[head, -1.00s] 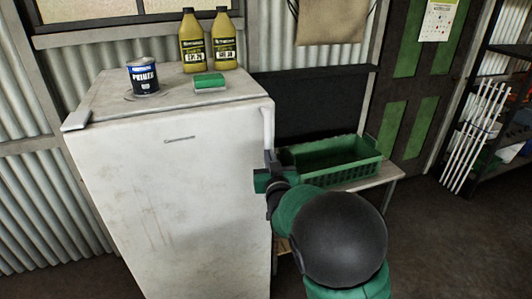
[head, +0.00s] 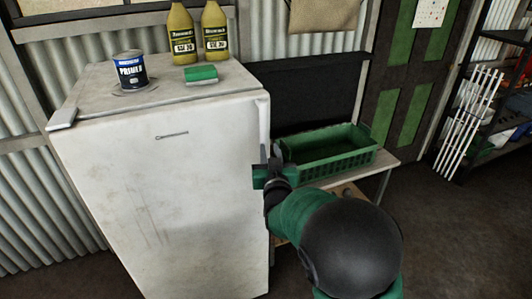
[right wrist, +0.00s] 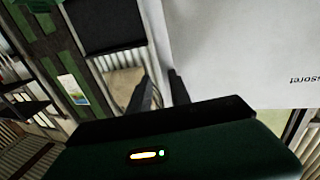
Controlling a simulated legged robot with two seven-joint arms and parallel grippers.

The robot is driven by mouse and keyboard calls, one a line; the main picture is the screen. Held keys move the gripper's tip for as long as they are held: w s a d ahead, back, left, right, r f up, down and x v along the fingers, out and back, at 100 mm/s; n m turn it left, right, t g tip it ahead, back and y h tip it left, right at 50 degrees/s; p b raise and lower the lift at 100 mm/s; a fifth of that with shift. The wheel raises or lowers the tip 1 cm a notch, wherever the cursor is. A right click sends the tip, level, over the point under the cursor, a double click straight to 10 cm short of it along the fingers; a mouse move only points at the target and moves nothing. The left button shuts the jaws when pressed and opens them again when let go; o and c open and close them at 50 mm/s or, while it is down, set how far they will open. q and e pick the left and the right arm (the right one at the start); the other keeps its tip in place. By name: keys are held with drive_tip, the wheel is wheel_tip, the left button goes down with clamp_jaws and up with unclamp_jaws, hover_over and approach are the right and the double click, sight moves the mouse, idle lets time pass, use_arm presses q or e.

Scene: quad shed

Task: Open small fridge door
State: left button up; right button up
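The small fridge (head: 170,190) is a scuffed white box. Its door appears closed, and I see no gap along its edge. A pale upright handle (head: 264,118) runs down the right edge of the door. My right gripper (head: 270,155) is at the lower part of this handle. In the right wrist view its two dark fingers (right wrist: 163,85) are apart by a narrow gap, with a pale strip between or behind them. The white fridge surface (right wrist: 240,50) lies beside them. No clear contact shows. My left gripper is in neither view.
On the fridge top stand a primer can (head: 130,72), two yellow bottles (head: 182,35) and a green-and-white sponge (head: 201,74). A green crate (head: 325,158) sits on a low table (head: 378,170) to the right, close to my right arm. Open floor (head: 450,240) lies at the right.

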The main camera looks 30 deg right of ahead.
drive_tip(key=shift+o, duration=0.2)
drive_tip(key=shift+f, duration=0.15)
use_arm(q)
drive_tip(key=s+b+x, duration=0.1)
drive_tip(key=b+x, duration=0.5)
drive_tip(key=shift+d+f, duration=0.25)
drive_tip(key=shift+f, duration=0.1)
use_arm(e)
drive_tip(key=a+v, duration=0.1)
drive_tip(key=v, duration=0.9)
drive_tip(key=shift+a+f, duration=0.35)
drive_tip(key=shift+a, duration=0.1)
